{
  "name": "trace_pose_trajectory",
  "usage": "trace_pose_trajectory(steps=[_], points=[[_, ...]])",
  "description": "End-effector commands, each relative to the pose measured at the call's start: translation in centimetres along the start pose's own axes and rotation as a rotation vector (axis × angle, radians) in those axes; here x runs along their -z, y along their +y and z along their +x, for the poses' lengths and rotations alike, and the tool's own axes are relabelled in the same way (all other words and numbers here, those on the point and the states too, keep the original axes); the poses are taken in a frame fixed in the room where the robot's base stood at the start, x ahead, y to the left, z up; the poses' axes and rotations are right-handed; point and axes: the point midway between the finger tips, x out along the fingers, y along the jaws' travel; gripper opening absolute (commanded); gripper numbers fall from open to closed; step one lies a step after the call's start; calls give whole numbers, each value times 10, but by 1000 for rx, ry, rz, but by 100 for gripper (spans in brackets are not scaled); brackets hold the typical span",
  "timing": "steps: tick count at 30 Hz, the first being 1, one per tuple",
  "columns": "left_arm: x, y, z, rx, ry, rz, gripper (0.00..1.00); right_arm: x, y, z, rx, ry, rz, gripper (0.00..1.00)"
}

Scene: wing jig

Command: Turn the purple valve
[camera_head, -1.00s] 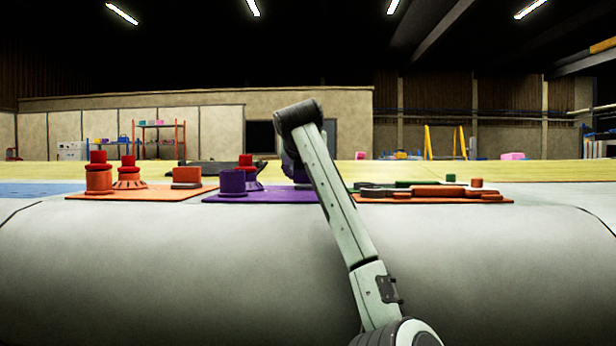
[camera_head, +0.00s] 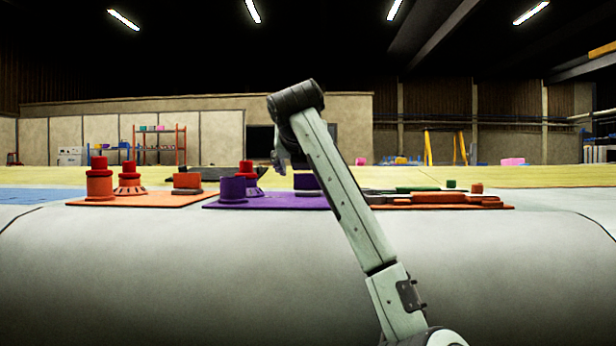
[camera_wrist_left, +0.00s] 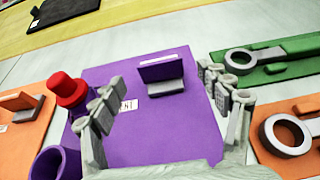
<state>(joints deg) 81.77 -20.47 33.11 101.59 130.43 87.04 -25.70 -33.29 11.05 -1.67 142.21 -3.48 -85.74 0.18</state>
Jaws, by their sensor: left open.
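A purple mat (camera_head: 275,203) lies on the pale curved surface and also shows in the left wrist view (camera_wrist_left: 165,130). On it stand a purple fitting with a red knob (camera_head: 247,168), a purple open cylinder (camera_head: 233,189) and a purple block (camera_head: 305,182), partly behind my arm. In the left wrist view the red knob (camera_wrist_left: 66,89) and cylinder (camera_wrist_left: 55,163) are at the left; the upright purple bracket (camera_wrist_left: 162,70) is between and beyond the fingers. My left gripper (camera_head: 281,160), also in the wrist view (camera_wrist_left: 165,100), is open, empty and above the mat. Which part is the valve is unclear.
An orange mat (camera_head: 150,199) with red-topped orange fittings lies to the left. Another orange mat (camera_head: 400,206) and a green mat (camera_wrist_left: 270,66) with ring-ended parts lie to the right. The pale surface in front is clear.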

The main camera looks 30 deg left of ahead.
Motion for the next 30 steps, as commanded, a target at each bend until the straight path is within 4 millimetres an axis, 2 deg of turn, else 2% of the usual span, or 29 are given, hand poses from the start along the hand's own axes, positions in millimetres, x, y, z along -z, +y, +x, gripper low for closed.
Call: trace_pose_trajectory(steps=[3, 10, 15, 30], points=[[0, -1, -26, 2, -2, -2, 76, 0, 0, 0, 0, 0, 0, 48], [0, 0, -56, -1, 0, -1, 76, 0, 0, 0, 0, 0, 0, 48], [1, 0, -61, 0, 2, 0, 76, 0, 0, 0, 0, 0, 0, 48], [0, 0, -61, 0, 1, 0, 76, 0, 0, 0, 0, 0, 0, 48]])
